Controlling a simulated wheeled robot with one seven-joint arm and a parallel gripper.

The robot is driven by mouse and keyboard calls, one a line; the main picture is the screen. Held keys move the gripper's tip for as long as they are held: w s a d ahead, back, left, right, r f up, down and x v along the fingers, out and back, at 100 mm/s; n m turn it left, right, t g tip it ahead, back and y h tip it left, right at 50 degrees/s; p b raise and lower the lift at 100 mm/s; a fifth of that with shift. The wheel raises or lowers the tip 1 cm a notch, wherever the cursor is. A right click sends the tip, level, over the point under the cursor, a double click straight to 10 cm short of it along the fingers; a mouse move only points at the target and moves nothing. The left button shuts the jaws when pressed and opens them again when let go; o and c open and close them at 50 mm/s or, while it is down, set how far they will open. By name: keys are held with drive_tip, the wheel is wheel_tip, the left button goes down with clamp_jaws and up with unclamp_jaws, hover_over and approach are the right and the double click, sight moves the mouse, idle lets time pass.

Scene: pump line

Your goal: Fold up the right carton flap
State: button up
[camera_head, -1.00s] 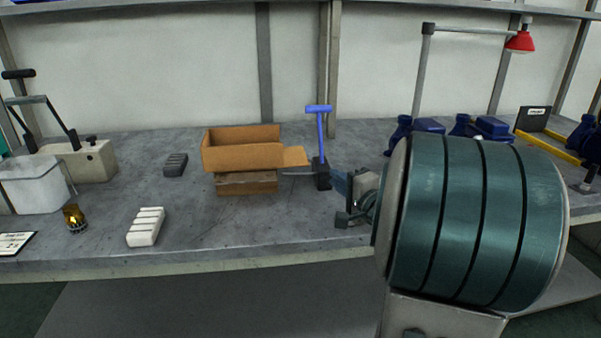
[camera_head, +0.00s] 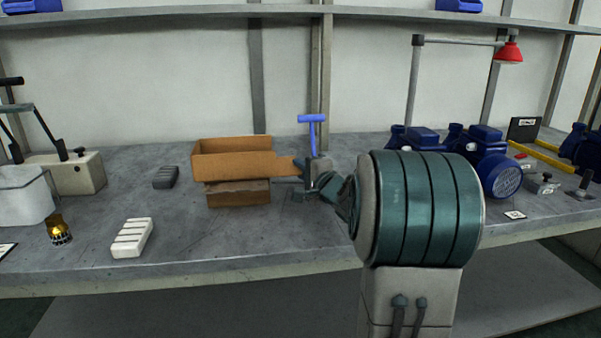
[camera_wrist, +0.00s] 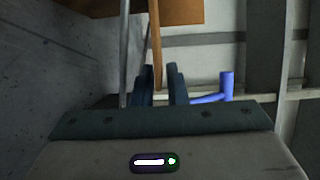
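The open brown carton (camera_head: 232,164) stands on a wooden block (camera_head: 238,194) on the bench. Its right flap (camera_head: 286,167) sticks out to the right at the carton's right end. My gripper (camera_head: 306,184) is at the right end of the flap, partly hidden by my wrist. In the wrist view the flap (camera_wrist: 156,45) shows as a thin orange strip running in between the two fingers of my gripper (camera_wrist: 160,76). The fingers are apart, with a gap visible to the right of the strip. I cannot tell whether the left finger touches it.
A blue T-handle tool (camera_head: 312,130) stands close behind my gripper; it also shows in the wrist view (camera_wrist: 213,96). A grey block (camera_head: 166,177) and a white ribbed block (camera_head: 132,238) lie left of the carton. Blue pumps (camera_head: 480,155) stand at the right.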

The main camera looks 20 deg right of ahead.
drive_tip(key=shift+w, duration=0.1)
clamp_jaws()
drive_tip(key=shift+r, duration=0.1)
